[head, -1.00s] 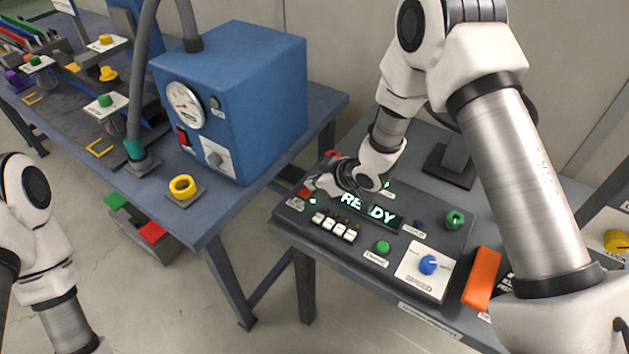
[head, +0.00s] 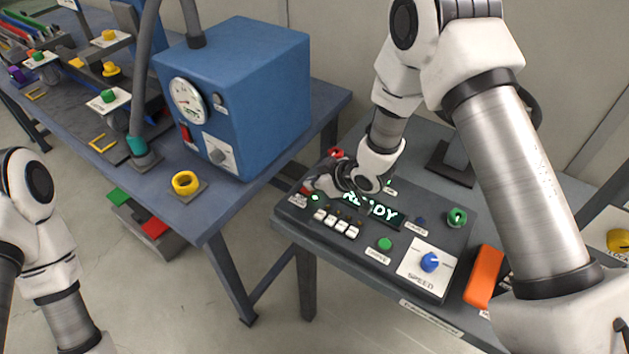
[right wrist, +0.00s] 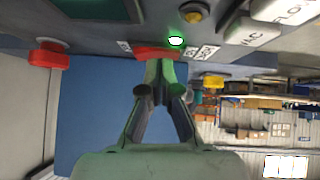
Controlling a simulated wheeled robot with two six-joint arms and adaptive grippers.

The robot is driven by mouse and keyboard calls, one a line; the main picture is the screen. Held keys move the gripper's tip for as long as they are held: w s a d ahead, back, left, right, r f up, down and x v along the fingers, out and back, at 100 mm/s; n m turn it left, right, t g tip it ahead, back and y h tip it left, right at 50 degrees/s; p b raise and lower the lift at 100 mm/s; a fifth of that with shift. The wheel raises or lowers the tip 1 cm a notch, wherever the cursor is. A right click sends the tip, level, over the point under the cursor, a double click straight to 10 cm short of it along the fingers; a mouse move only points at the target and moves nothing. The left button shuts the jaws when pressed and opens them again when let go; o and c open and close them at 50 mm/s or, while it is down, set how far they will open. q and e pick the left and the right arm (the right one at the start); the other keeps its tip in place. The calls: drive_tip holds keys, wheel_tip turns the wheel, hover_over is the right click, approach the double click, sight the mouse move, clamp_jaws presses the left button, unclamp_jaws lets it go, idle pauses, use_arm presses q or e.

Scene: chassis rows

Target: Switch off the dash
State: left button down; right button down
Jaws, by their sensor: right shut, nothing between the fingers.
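The dash is a dark sloped panel (head: 290,212) on the right-hand bench. Its display (head: 371,208) is lit and reads READY, partly hidden by my right gripper (head: 316,187). A red switch (head: 305,188) sits at the panel's left end beside a lit green lamp (head: 314,198). In the right wrist view the red switch (right wrist: 155,53) lies right at the shut, empty fingertips (right wrist: 160,64), partly covered; I cannot tell whether they touch. The lamp (right wrist: 176,41) glows green there too. My left arm shows at the left edge, but its gripper is out of view.
The panel carries white keys (head: 336,224), a green button (head: 385,244), a blue SPEED knob (head: 430,262) and a green ringed knob (head: 456,217). A red knob (head: 336,153) stands behind my gripper. A blue box (head: 250,95) with a gauge stands on the left table.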

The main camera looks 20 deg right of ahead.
drive_tip(key=shift+r, duration=0.1)
wheel_tip(320, 180, up, 4)
drive_tip(key=p, duration=0.3)
drive_tip(key=shift+a, duration=0.1)
drive_tip(key=shift+w+d+b+v, duration=0.45)
drive_tip(key=shift+b+v, duration=2.55)
drive_tip(key=shift+v, duration=1.9)
drive_tip(key=p+x, duration=0.1)
drive_tip(key=x, duration=0.8)
drive_tip(key=shift+w+a+f, duration=0.2)
drive_tip(key=shift+f, duration=0.15)
drive_tip(key=f, duration=0.4)
drive_tip(key=shift+w+d, duration=0.15)
drive_tip(key=shift+d, duration=0.15)
drive_tip(key=shift+a, duration=0.1)
